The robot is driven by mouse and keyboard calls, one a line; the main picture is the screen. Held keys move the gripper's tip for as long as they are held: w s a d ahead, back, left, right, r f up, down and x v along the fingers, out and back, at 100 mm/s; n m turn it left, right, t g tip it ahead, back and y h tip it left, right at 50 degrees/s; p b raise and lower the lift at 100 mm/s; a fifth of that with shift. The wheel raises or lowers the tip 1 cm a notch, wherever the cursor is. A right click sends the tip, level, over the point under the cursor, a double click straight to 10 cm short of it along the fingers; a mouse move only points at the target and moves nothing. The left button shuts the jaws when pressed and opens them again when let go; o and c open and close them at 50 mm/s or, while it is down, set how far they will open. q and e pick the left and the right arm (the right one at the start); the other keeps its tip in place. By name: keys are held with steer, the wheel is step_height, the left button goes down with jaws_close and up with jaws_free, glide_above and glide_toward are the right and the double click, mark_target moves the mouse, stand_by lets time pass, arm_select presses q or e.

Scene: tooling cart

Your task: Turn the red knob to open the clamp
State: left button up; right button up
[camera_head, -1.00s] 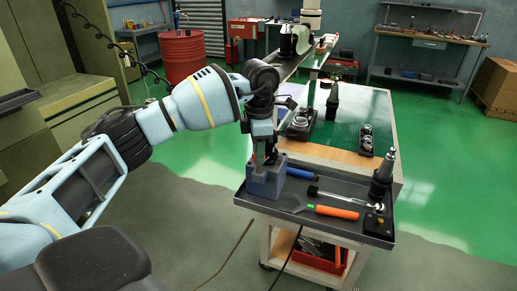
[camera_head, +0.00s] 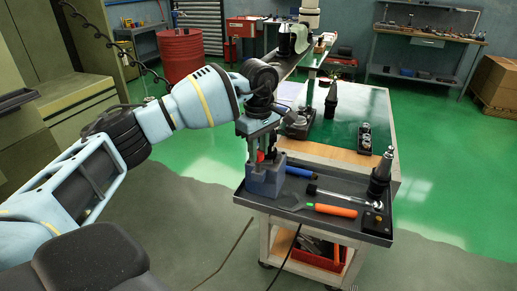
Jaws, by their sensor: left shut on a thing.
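The blue-grey clamp block (camera_head: 265,181) stands at the left end of the dark tray on the cart. The red knob (camera_head: 261,156) shows as a small patch of red above it, between my gripper's fingers. My left gripper (camera_head: 261,152) points down over the block from above, with its fingers on both sides of the knob and shut on it. The fingers and wrist hide much of the knob and the clamp's upper part. I cannot tell how far the clamp is open. My right gripper is not in view.
The cart tray (camera_head: 300,221) also holds an orange-handled tool (camera_head: 335,210), a blue-handled tool (camera_head: 300,172), a ratchet-like tool (camera_head: 345,196) and a dark tool holder (camera_head: 380,176). A green-topped table (camera_head: 350,105) stands right behind. A red bin (camera_head: 318,252) sits below.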

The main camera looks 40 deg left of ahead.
mark_target(259, 153)
arm_select(q)
steer(key=shift+m, duration=1.9)
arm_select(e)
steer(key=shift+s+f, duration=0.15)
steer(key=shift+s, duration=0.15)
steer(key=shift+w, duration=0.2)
arm_select(q)
steer(key=o, duration=1)
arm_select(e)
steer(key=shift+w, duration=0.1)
arm_select(q)
step_height(259, 153, up, 7)
steer(key=shift+b, duration=0.3)
steer(key=shift+r, duration=0.4)
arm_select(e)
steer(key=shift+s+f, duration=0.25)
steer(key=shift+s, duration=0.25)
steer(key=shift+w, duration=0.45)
